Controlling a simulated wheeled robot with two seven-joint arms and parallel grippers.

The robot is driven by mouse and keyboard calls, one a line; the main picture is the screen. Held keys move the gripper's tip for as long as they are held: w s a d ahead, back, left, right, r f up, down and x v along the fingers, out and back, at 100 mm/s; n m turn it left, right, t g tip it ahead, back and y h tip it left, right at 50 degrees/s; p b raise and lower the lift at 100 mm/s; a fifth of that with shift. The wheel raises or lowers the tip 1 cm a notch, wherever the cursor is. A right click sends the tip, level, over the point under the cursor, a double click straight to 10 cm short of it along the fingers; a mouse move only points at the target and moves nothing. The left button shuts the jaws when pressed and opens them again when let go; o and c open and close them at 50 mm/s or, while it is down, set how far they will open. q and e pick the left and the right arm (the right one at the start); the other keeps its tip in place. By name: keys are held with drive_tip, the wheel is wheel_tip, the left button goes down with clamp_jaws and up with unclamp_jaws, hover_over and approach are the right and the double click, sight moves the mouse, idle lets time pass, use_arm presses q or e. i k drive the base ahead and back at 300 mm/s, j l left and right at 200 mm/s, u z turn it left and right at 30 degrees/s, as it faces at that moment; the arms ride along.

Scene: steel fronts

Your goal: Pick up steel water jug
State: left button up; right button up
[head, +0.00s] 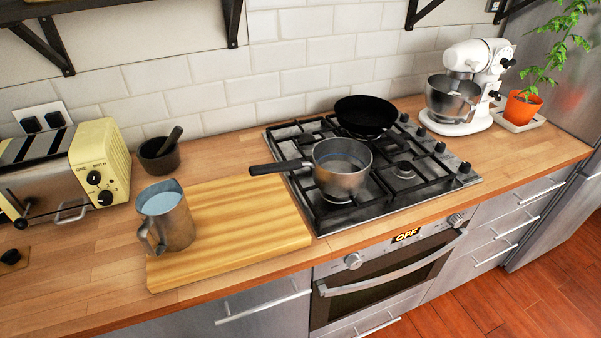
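The steel water jug (173,222) stands upright on the left part of a wooden cutting board (246,221). It is grey metal, with pale blue water showing near its rim. Its handle (151,238) points toward the front left, toward the counter's front edge. Neither of my grippers shows in the head view.
A cream toaster (70,172) stands left of the jug, and a dark mortar with pestle (160,158) stands behind it. Right of the board is a gas hob (427,178) with a steel saucepan (341,177), its handle reaching over the board, and a black pan (365,113).

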sight(163, 208)
drive_tip(key=k+l+u, duration=0.1)
drive_tip(key=l+u, duration=0.25)
drive_tip(key=k+l+u, duration=0.15)
drive_tip(key=l+u, duration=0.25)
